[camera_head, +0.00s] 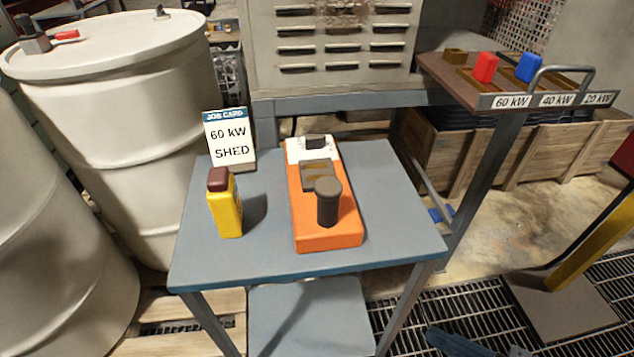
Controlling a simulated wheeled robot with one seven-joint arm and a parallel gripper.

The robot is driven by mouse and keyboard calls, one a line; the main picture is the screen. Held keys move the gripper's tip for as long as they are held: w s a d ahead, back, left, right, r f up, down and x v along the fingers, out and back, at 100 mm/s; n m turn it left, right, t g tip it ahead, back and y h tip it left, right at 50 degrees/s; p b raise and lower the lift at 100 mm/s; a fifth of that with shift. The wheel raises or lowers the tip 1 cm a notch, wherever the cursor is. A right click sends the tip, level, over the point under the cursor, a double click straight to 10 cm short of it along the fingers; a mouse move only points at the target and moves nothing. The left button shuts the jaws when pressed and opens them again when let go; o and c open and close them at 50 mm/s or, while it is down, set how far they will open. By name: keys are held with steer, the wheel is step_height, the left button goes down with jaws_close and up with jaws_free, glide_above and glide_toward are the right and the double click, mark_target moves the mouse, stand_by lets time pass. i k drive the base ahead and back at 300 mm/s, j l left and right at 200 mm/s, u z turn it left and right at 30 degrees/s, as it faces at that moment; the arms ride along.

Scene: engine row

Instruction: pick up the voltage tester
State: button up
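A small yellow upright device with a dark red-brown top (225,204), which looks like the voltage tester, stands on the left part of a grey-blue table (395,240). It stands apart from the orange unit to its right. That orange unit (328,238) lies lengthwise on the table, with a white far end, a grey panel and an upright black cylindrical knob (327,203). No label naming either one can be read. My gripper is not in view.
A job card reading "60 kW SHED" (231,138) stands behind the yellow device. White drums (130,130) stand close on the left. A louvred cabinet (335,40) is behind. A shelf labelled 60, 40 and 20 kW (490,101) holds red and blue blocks at the upper right.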

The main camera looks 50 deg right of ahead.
mark_target(223, 197)
steer(key=j+u, duration=0.1)
steer(key=j, duration=0.45)
steer(key=i+j, duration=0.1)
steer(key=j, duration=0.45)
steer(key=i+j+u, duration=0.15)
steer(key=j, duration=0.4)
steer(key=k, duration=0.05)
